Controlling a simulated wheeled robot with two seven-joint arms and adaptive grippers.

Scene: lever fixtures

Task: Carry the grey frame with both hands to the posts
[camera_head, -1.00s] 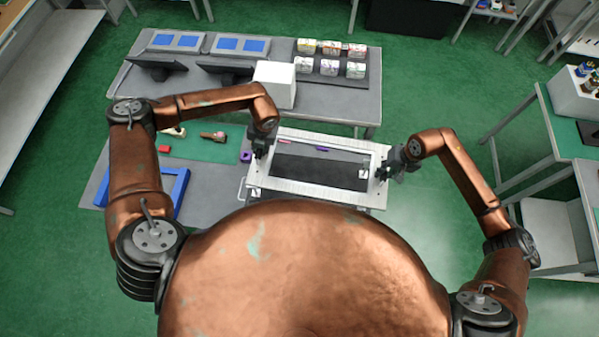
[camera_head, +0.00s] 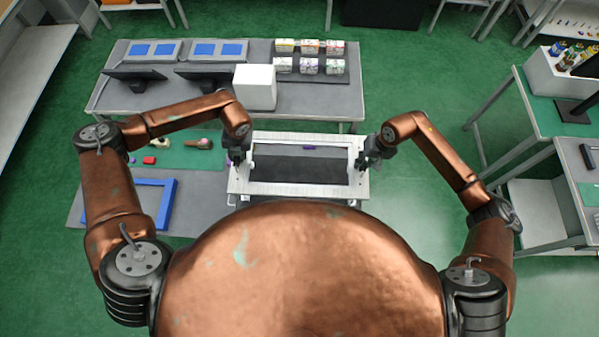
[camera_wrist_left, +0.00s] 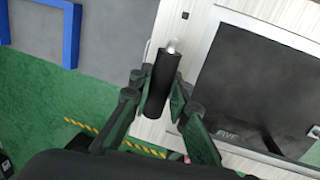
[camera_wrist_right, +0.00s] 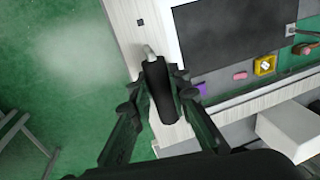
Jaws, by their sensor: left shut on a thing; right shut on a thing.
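The pale grey frame (camera_head: 297,189) is a flat rectangle in front of my body in the head view, roughly square to the picture. It is held over the near part of the worktable. My left gripper (camera_head: 238,157) is shut on the black handle (camera_wrist_left: 163,82) at its left side. My right gripper (camera_head: 369,156) is shut on the black handle (camera_wrist_right: 160,88) at its right side. The frame's rim also shows in the left wrist view (camera_wrist_left: 200,30) and the right wrist view (camera_wrist_right: 125,30). A dark surface shows inside the frame. I cannot make out the posts.
A blue frame (camera_head: 171,205) lies on the grey table at left. A green mat with a red block (camera_head: 149,160) is behind it. A white box (camera_head: 255,88) stands on the table behind the frame. Green floor (camera_head: 400,230) is open to the right.

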